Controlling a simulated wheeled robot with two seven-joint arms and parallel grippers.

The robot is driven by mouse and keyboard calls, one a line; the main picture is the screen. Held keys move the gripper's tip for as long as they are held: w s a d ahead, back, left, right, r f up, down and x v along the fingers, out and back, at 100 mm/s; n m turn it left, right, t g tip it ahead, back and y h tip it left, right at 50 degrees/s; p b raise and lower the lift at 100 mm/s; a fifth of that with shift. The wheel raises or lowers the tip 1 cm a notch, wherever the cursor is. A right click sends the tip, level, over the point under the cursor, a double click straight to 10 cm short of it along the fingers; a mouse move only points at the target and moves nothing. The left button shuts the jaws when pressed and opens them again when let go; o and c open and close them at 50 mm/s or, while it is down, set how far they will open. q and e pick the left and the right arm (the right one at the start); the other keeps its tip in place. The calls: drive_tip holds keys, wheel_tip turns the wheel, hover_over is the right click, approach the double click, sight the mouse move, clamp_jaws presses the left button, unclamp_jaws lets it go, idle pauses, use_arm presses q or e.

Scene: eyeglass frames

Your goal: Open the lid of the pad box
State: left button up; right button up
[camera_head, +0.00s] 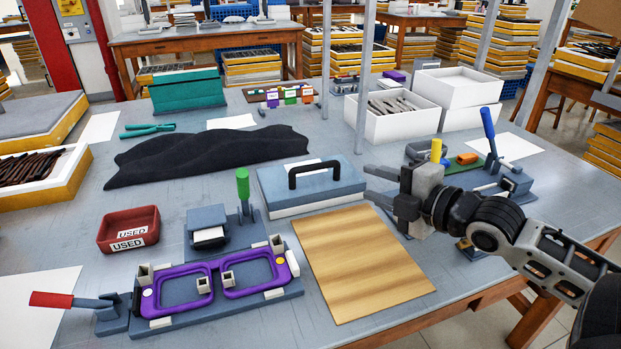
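A flat box with a blue-grey lid, a black arched handle and a white lower part, which I take as the pad box (340,190), sits on the grey table at centre. Its lid lies closed on the base, with a white label partly behind the handle. My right gripper (368,185) comes in from the right and is at the box's right end. Its two fingers are apart with nothing between them. They point left toward the box; I cannot tell whether they touch it. My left gripper is not in view.
A wooden board (360,262) lies in front of the box. Purple eyeglass frames (183,289) sit in a clamp fixture at front left, near a red "USED" tray (128,228). A black cloth (205,158) lies behind. Metal posts and a white bin (393,127) stand behind the gripper.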

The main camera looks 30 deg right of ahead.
sight(318, 168)
drive_tip(key=x, duration=0.5)
drive_tip(key=b+x, duration=0.1)
drive_tip(key=x, duration=0.4)
drive_tip(key=f+x, duration=0.1)
drive_tip(key=x, duration=0.5)
clamp_jaws()
